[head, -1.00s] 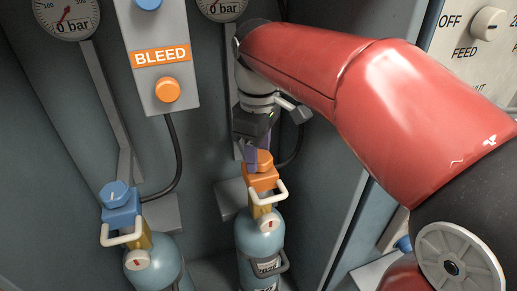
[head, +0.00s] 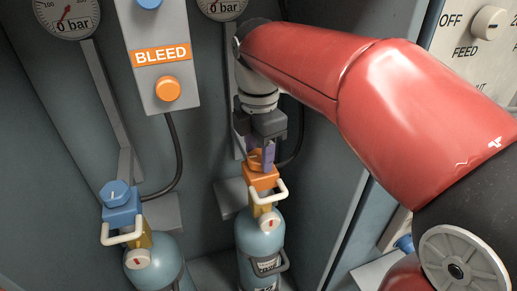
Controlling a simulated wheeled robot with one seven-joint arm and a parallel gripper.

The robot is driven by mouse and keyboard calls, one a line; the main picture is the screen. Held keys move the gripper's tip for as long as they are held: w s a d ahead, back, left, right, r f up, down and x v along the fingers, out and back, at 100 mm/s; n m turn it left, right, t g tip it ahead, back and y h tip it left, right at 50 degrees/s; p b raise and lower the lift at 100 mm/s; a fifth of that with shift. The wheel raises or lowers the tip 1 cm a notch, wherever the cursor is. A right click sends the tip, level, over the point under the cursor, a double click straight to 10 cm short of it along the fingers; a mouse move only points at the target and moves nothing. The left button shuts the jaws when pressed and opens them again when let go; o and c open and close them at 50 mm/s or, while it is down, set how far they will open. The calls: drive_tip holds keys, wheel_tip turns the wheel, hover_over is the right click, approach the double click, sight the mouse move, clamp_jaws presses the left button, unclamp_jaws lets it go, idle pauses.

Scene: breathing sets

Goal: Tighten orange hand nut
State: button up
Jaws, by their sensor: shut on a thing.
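The orange hand nut (head: 256,158) sits on top of the orange block (head: 262,179) of the right cylinder (head: 259,236). My gripper (head: 262,155) points down from above, with its purple fingers on either side of the nut and shut on it. The fingers hide part of the nut.
A second cylinder (head: 153,262) with a blue hand nut (head: 116,193) stands to the left. A BLEED panel (head: 160,56) and gauges reading 0 bar (head: 68,14) are on the wall. The cabinet's side wall (head: 345,225) is close on the right.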

sight(260, 156)
drive_tip(key=n, duration=1.3)
drive_tip(key=shift+d+n, duration=0.15)
drive_tip(key=shift+n, duration=0.15)
idle(0.4)
drive_tip(key=o, duration=1)
drive_tip(key=shift+c, duration=0.2)
drive_tip(key=shift+r, duration=3.9)
